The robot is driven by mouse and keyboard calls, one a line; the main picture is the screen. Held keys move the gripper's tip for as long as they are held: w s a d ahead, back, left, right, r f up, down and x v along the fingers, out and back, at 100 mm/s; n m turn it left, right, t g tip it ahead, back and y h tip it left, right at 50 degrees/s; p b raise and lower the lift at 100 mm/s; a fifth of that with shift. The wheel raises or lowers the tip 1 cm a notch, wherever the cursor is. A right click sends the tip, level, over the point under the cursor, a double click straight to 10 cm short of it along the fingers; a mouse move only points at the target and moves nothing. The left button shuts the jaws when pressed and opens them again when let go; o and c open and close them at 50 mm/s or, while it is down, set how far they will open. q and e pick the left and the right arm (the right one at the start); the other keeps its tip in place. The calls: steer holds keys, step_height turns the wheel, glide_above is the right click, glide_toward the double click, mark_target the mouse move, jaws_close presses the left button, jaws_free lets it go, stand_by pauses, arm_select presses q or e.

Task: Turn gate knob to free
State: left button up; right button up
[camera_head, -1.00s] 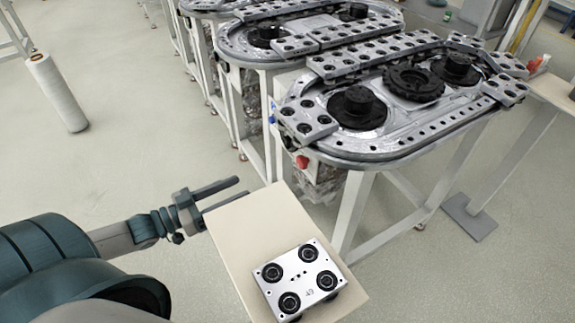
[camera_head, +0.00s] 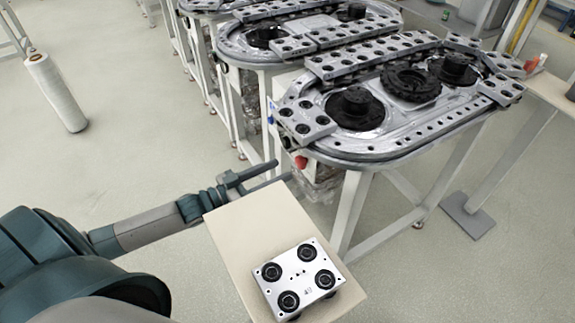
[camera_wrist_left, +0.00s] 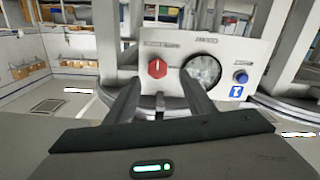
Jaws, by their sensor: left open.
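A red knob (camera_wrist_left: 157,68) with a pale upright mark is on a light panel (camera_wrist_left: 215,50) in the left wrist view. The small lettering above it is not readable, so I cannot tell if it names the gate. The red knob also shows in the head view (camera_head: 301,162), below the near end of the ring track (camera_head: 395,150). My left gripper (camera_head: 283,169) is open and empty, pointing at the panel. In the left wrist view its two fingers (camera_wrist_left: 160,88) reach up below and either side of the knob, apparently not touching it. My right gripper is out of view.
A round dial (camera_wrist_left: 202,70) and a blue knob (camera_wrist_left: 240,76) sit right of the red knob. A beige board (camera_head: 240,225) bearing a metal carrier plate (camera_head: 299,277) lies just below my left gripper. A white table leg (camera_head: 352,215) stands to the right.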

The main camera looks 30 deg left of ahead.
mark_target(296, 162)
arm_select(q)
steer(key=shift+x, duration=2.2)
steer(key=shift+r, duration=0.1)
steer(key=c, duration=1.1)
